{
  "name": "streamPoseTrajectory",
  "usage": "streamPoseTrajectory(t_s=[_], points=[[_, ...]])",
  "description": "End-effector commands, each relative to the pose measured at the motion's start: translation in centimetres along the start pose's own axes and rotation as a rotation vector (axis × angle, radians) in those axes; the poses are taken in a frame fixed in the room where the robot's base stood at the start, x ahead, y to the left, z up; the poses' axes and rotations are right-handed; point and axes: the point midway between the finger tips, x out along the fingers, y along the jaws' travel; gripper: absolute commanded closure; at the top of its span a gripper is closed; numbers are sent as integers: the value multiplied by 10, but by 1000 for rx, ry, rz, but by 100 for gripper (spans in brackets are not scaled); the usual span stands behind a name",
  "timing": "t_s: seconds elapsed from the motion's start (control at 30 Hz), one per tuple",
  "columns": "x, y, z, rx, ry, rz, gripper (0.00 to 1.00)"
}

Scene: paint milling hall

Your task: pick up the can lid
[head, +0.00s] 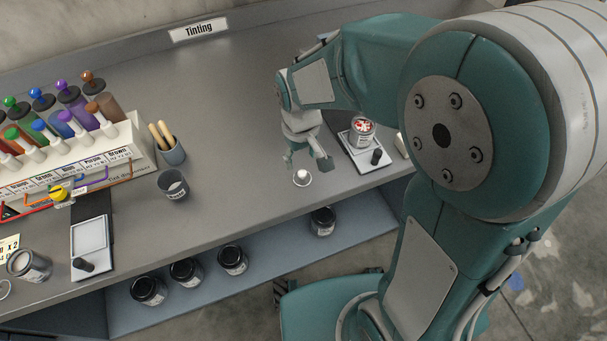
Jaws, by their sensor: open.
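A small round pale piece with a white knob-like top, which looks like the can lid (302,181), lies on the grey bench near its front edge. My gripper (306,166) is open just above it in the picture, with one finger to each side. The fingers look empty, and I cannot tell whether they touch the lid. An open can with red and white contents (362,132) stands to the right of my gripper, on a small scale (367,153).
A grey cup (173,187) and a pot with wooden sticks (171,152) stand to the left. Another scale (90,242), a can (28,266) and the tinting rack (120,150) are further left. Several dark-lidded jars (232,260) sit on the shelf below.

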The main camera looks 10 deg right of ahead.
Motion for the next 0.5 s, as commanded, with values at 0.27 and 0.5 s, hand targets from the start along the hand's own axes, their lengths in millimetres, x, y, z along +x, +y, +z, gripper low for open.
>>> streamPoseTrajectory(t_s=[0.27,0.5], points=[[27,3,1,1,-2,-2,30],[63,4,-1,1,-2,-2,30]])
